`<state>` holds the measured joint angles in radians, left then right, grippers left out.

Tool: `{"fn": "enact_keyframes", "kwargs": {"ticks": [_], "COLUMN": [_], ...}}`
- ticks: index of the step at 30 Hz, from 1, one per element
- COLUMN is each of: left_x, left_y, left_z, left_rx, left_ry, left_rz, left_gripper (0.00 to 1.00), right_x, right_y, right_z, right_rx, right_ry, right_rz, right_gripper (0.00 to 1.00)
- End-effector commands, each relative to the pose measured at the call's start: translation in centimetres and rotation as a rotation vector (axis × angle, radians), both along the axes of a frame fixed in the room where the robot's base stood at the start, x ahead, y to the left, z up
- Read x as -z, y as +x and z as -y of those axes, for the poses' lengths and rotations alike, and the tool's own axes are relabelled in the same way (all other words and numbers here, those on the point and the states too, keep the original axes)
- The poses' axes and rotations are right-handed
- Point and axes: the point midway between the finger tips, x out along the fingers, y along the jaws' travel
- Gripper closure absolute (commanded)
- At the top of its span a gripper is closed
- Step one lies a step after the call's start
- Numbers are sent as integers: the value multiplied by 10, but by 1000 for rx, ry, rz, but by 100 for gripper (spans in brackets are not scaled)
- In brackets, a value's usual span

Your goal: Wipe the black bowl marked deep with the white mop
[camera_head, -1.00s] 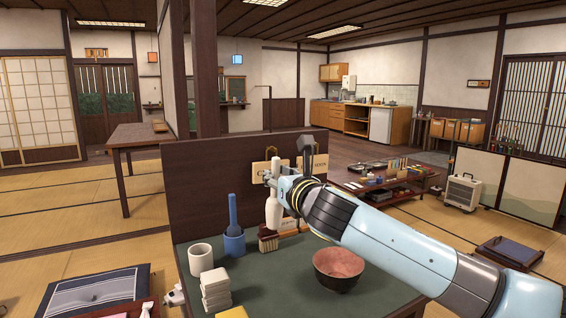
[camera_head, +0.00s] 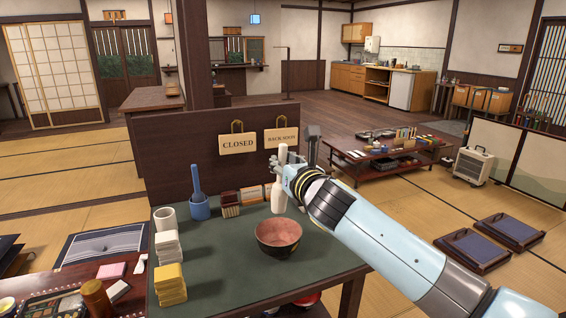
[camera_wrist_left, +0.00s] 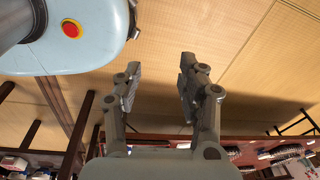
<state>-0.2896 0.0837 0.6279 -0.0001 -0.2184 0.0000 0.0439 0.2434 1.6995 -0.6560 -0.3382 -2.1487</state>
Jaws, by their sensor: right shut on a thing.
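A bowl (camera_head: 278,247) with a dark outer wall and a reddish inside stands upright on the green-topped table; I cannot read any mark on it. My right gripper (camera_head: 284,172) is shut on the white mop (camera_head: 278,194), a pale upright thing with a thicker lower end. The mop shows just behind and above the bowl's far rim, and I see no contact with the bowl. My left gripper (camera_wrist_left: 160,95) shows only in the left wrist view, its fingers apart and empty, above the tatami floor.
A dark upright panel (camera_head: 190,150) with hanging signs closes the back.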

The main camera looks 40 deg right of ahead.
Motion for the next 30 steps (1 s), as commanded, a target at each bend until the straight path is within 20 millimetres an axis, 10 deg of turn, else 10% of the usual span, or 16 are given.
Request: {"fn": "enact_keyframes", "kwargs": {"ticks": [30], "left_x": [83], "left_y": [-26], "left_z": [4], "left_rx": [-3], "left_ry": [-5], "left_rz": [-42], "left_gripper": [60], "right_x": [90], "right_y": [0], "right_z": [0], "right_rx": [0], "right_ry": [1], "right_rz": [0], "right_gripper": [100]}}
